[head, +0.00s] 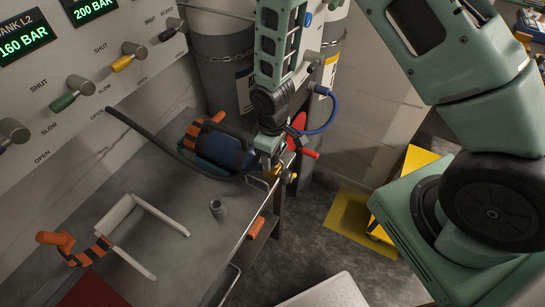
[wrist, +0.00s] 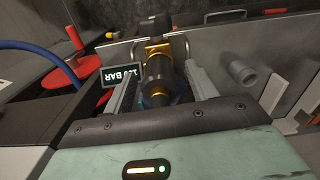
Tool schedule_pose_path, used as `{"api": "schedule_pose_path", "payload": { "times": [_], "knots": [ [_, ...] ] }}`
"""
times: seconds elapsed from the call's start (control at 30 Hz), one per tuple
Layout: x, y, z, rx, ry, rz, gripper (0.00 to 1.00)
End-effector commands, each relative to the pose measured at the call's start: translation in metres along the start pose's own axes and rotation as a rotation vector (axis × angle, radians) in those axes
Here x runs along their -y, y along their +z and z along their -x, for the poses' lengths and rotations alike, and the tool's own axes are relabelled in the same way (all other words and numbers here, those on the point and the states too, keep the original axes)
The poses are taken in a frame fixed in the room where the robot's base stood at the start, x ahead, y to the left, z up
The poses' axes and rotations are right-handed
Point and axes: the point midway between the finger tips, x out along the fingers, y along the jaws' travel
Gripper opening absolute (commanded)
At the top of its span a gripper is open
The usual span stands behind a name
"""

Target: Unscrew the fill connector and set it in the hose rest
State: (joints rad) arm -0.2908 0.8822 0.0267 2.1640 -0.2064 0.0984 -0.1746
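In the wrist view the fill connector (wrist: 157,72), a black body with a brass end, lies between the two fingers of my gripper (wrist: 160,52). The fingers flank it closely, but I cannot tell whether both pads touch it. In the head view my gripper (head: 270,155) is at the bench's right edge, over a brass fitting (head: 273,172). A black hose (head: 160,143) runs to this spot from the left. A short grey cup-shaped holder (head: 217,207), possibly the hose rest, stands empty on the bench and also shows in the wrist view (wrist: 243,73).
A white U-shaped frame (head: 128,216) with an orange-striped clamp lies on the bench (head: 190,265) at left. A blue cylinder (head: 218,148) with an orange-striped band lies behind. A red handle (head: 300,125) and blue hose (head: 328,115) are close right of my gripper. Valve knobs line the wall panel.

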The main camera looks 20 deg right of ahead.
Motion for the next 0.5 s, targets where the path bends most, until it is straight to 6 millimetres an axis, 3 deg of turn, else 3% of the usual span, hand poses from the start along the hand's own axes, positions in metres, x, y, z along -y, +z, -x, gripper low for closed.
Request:
{"api": "schedule_pose_path", "payload": {
  "times": [0.27,0.37,0.5],
  "knots": [
    [-0.0002,-0.0001,-0.0003,0.0,0.001,-0.029,0.56],
    [-0.0003,-0.0002,-0.001,-0.001,0.001,-0.181,0.56],
    [-0.0001,-0.0003,-0.0003,-0.001,0.001,-0.529,0.56]
  ]
}}
